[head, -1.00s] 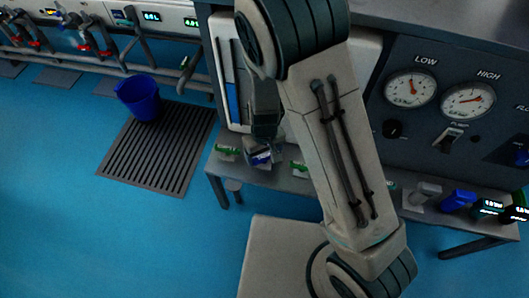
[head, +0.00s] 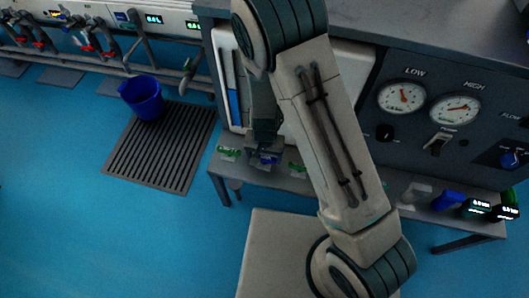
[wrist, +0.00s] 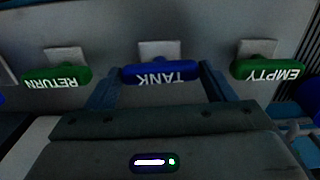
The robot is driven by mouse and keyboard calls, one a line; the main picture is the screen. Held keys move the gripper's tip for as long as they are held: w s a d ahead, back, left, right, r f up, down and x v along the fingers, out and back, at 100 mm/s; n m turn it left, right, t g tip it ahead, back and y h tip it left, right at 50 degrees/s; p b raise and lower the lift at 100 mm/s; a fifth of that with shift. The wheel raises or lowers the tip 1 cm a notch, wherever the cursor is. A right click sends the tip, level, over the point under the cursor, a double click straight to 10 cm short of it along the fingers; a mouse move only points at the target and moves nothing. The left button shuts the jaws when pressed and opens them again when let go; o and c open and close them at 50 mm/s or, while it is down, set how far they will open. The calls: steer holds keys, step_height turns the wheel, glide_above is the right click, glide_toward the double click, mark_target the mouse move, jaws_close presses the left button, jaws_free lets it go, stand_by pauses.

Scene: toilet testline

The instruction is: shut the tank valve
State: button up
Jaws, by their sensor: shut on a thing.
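The tank valve has a blue handle (wrist: 160,73) lettered TANK, upside down in the wrist view. It lies crosswise between my two fingers, one at each end. My gripper (wrist: 160,82) is shut on this handle. In the head view my gripper (head: 266,150) is at the low shelf below the tall gauge, with a bit of the blue handle (head: 268,160) showing at its tip. A green RETURN handle (wrist: 56,75) is left of it and a green EMPTY handle (wrist: 267,70) right of it, both apart from my fingers. My arm hides part of the panel.
The low shelf (head: 420,213) carries more valve handles and small displays at the right. A dark panel with LOW (head: 401,97) and HIGH (head: 455,110) dials stands above it. A blue bucket (head: 143,97) sits on a floor grate (head: 160,155). The blue floor at left is clear.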

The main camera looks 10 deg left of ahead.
mark_target(264, 157)
steer(key=shift+m, duration=0.4)
steer(key=o, duration=1)
step_height(264, 157, up, 14)
steer(key=p, duration=0.5)
steer(key=shift+f, duration=0.1)
